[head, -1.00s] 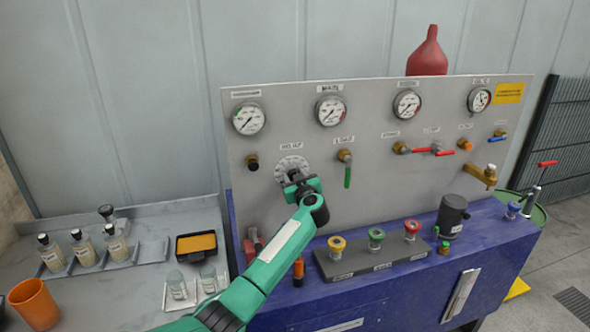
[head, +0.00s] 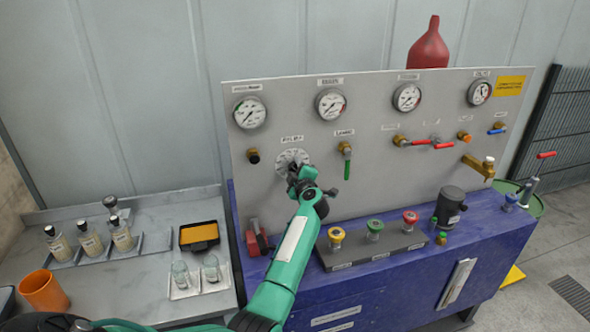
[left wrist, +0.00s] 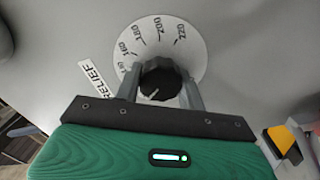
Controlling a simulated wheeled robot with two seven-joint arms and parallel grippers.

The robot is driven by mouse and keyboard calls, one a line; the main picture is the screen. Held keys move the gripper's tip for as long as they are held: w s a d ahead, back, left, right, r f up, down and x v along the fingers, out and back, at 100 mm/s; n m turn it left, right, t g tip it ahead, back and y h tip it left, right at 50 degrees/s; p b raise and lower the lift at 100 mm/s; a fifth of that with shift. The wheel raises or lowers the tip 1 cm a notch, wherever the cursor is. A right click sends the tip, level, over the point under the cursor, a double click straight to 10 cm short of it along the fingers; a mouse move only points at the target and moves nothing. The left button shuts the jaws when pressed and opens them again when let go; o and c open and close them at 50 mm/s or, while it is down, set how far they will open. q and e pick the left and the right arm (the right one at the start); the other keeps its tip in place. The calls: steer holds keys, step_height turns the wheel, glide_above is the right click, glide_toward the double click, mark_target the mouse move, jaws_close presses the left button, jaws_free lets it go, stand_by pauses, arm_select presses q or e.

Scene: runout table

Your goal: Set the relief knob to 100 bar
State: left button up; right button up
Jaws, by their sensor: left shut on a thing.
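The relief knob (left wrist: 158,76) is a dark ribbed knob with a white pointer line, seen in the left wrist view between my two fingers. The pointer line slants to the lower left in that view. Behind it is a round white dial plate (left wrist: 201,46), with numbers from about 160 to 220 readable. Lower numbers are hidden by the fingers and gripper body. In the head view the dial plate (head: 284,161) shows on the grey panel, with the knob hidden by my gripper. My left gripper (head: 294,173) is shut on the knob. My right gripper is not in view.
A green-handled valve (head: 346,166) sits just right of the dial, and a dark knob (head: 253,156) to its left. Gauges line the panel top (head: 331,103). Coloured knobs stand on a grey block (head: 372,252) below. Bottles and an orange cup (head: 44,291) are at left.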

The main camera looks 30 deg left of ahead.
arm_select(q)
steer(key=shift+f+n, duration=0.15)
steer(key=shift+n, duration=0.75)
steer(key=o, duration=1)
steer(key=shift+s+d, duration=0.1)
steer(key=shift+s+d+r+p, duration=0.15)
steer(key=shift+d+r+p, duration=0.05)
steer(key=shift+p, duration=0.15)
steer(key=shift+p+v, duration=3.55)
steer(key=shift+v, duration=3.05)
steer(key=shift+f, duration=0.15)
